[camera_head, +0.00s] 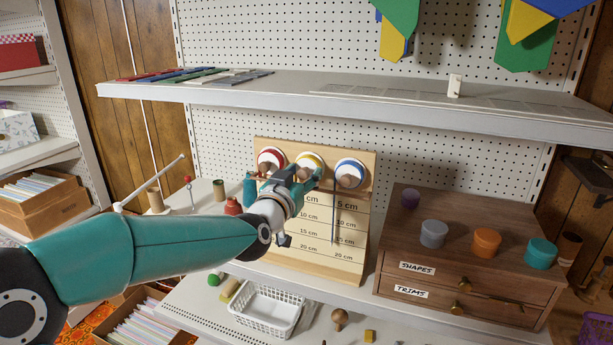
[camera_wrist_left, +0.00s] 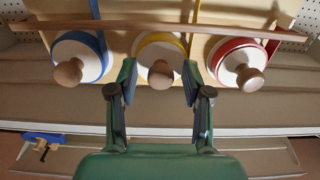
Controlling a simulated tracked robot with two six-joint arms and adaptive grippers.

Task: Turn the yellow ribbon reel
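The yellow ribbon reel (camera_head: 311,160) is the middle of three reels on an upright wooden board (camera_head: 348,262) marked with cm lengths. My left arm partly hides it in the head view. In the left wrist view, the yellow reel (camera_wrist_left: 160,46) has a white face and a round wooden knob (camera_wrist_left: 161,75). My left gripper (camera_head: 291,178) is in front of the board by this reel. In the left wrist view, its two fingers (camera_wrist_left: 160,70) are apart, one on each side of the knob, with gaps showing. My right gripper is not in view.
The red reel (camera_head: 271,160) and blue reel (camera_head: 350,173) flank the yellow one closely. A shelf (camera_head: 350,108) overhangs the board. A wooden drawer chest (camera_head: 455,275) with several tubs stands right, and a white basket (camera_head: 268,308) lies below.

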